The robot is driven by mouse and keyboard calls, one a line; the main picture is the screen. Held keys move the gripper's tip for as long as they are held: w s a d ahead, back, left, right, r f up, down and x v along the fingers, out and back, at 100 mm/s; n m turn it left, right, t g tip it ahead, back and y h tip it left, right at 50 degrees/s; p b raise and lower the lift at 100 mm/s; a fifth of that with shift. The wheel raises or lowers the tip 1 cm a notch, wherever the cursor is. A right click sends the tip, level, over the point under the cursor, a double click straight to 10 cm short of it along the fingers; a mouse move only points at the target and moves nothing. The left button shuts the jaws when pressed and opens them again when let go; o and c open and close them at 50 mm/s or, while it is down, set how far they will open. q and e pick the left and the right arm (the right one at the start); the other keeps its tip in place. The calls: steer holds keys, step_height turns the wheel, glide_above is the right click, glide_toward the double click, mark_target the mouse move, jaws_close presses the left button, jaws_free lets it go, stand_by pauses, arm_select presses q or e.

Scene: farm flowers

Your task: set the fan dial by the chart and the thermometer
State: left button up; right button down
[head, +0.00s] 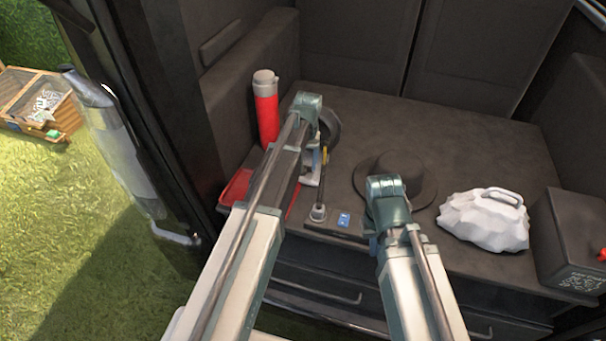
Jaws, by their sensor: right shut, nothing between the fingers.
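No chart shows that I can make out, and I cannot identify a thermometer or the fan dial for sure. A small grey round post (318,212) stands at the front of the dark shelf, with a small blue tag (344,219) just right of it. A dark round thing (331,127), partly behind my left arm, could be a fan. My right gripper (371,241) is shut and empty, low in front of the hat and mostly hidden by its own arm. My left gripper (312,174) is mostly hidden by my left arm, near the grey post.
The shelf (400,115) also holds a red flask (266,108), a red tray (237,187), a dark brimmed hat (404,178), a white lumpy bundle (484,218) and a dark box (575,235). Drawers are below. A wooden crate (38,98) stands on grass at left.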

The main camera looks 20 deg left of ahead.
arm_select(q)
steer(key=shift+f+b, duration=0.4)
steer(key=shift+f, duration=0.45)
jaws_close()
